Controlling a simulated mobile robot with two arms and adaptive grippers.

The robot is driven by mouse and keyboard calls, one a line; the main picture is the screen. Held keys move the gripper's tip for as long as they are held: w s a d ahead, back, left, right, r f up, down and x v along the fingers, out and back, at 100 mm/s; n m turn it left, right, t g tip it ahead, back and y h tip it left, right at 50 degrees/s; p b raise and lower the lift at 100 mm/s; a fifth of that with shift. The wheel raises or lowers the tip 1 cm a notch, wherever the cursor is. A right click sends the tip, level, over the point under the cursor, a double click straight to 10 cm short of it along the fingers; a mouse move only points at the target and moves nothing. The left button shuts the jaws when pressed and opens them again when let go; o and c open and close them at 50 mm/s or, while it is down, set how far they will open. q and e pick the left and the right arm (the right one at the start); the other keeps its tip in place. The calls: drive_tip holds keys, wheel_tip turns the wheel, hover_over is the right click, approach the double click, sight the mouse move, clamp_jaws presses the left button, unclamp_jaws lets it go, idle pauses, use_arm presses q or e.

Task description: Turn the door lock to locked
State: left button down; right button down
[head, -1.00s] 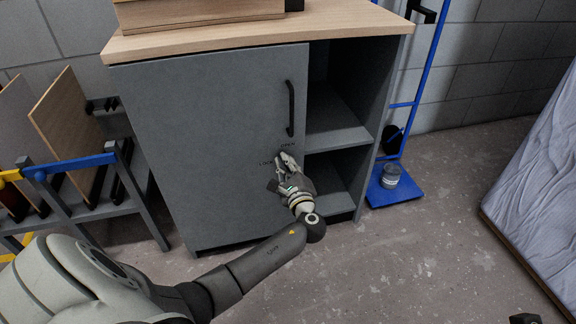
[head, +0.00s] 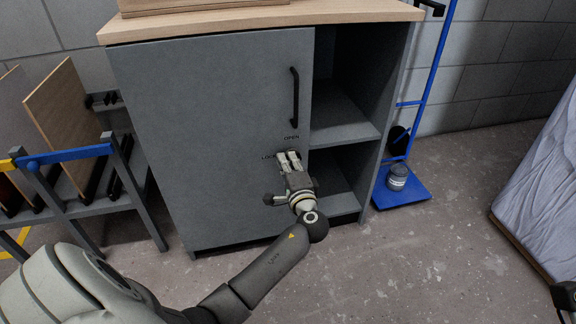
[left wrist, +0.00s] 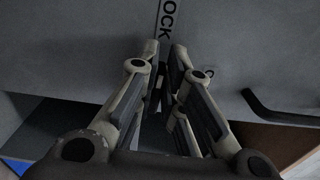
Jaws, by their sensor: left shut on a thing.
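The grey cabinet door (head: 210,130) is closed, with a black bar handle (head: 295,97) near its right edge. Below the handle is the word OPEN, and lower left of it the lock label, partly covered by my gripper. My left gripper (head: 289,160) is at the door below OPEN, its fingers pointing to the door and shut on the door lock. The lock is mostly hidden between the fingers, so its angle cannot be read. In the left wrist view my left gripper (left wrist: 164,55) has its fingertips close together beside the letters OCK. A dark part, perhaps my right gripper (head: 565,296), shows at the lower right edge.
Open shelves (head: 342,133) are right of the door. A blue trolley (head: 408,192) carries a small can (head: 397,178). A rack with boards (head: 65,120) stands at left, and a covered mattress-like slab (head: 545,190) at right. The floor in front is clear.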

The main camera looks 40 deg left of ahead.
use_arm(q)
drive_tip(key=shift+f+n, duration=0.1)
drive_tip(key=shift+n, duration=0.3)
drive_tip(key=c, duration=1.6)
unclamp_jaws()
drive_tip(key=shift+o, duration=0.2)
drive_tip(key=shift+d, duration=0.1)
drive_tip(key=v, duration=1.2)
